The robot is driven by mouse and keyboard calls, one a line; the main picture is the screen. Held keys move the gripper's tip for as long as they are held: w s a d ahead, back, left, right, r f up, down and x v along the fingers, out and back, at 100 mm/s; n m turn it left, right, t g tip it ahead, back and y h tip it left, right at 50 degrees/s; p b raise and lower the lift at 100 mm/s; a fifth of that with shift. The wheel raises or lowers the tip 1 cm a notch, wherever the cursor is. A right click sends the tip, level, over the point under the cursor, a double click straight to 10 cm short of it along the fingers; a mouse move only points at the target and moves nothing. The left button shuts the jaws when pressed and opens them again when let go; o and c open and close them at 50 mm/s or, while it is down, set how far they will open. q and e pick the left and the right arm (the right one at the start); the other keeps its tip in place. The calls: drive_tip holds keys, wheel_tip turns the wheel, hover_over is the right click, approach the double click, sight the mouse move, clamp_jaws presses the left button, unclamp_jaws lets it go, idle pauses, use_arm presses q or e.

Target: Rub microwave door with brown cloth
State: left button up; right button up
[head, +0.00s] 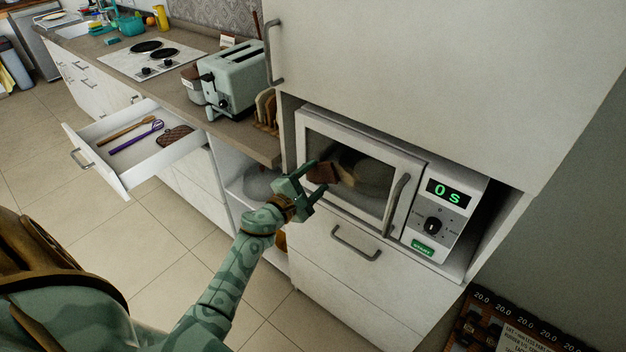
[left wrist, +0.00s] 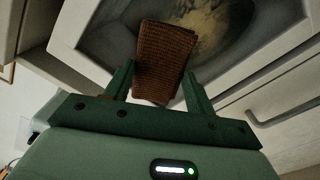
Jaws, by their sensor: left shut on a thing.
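The white microwave (head: 455,200) sits in a cabinet nook, its door (head: 352,205) shut and its display reading 0 s. My left gripper (head: 316,180) is in front of the left part of the door window. It is shut on the brown cloth (head: 322,173). In the left wrist view the cloth (left wrist: 164,62) stands out between the two green fingers, in front of the microwave door (left wrist: 95,55). I cannot tell whether the cloth touches the door. My right gripper is not in view.
The door handle (head: 396,205) is to the right of my left gripper. A drawer (head: 105,185) stands open at the left with utensils in it. A toaster (head: 238,80) is on the counter. The floor (head: 140,235) at the left is clear.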

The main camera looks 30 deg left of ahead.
sight(328, 182)
use_arm(q)
drive_tip(key=shift+w+b, duration=0.4)
drive_tip(key=shift+w, duration=0.5)
drive_tip(key=shift+d, duration=0.1)
drive_tip(key=shift+s+d, duration=0.15)
drive_tip(key=shift+d, duration=0.75)
drive_tip(key=shift+s+d, duration=0.15)
drive_tip(key=shift+d, duration=0.7)
drive_tip(key=shift+s+d, duration=0.15)
drive_tip(key=shift+d, duration=3.45)
drive_tip(key=shift+w+a+r+b, duration=0.1)
drive_tip(key=shift+w+a+b, duration=0.1)
drive_tip(key=shift+a, duration=0.8)
drive_tip(key=shift+w+a+b, duration=0.1)
drive_tip(key=shift+a+b, duration=0.1)
drive_tip(key=shift+a, duration=0.8)
drive_tip(key=shift+a+b, duration=0.35)
drive_tip(key=shift+a, duration=1.4)
drive_tip(key=shift+w+a+b, duration=0.1)
drive_tip(key=shift+a+b, duration=0.5)
drive_tip(key=shift+a, duration=1.1)
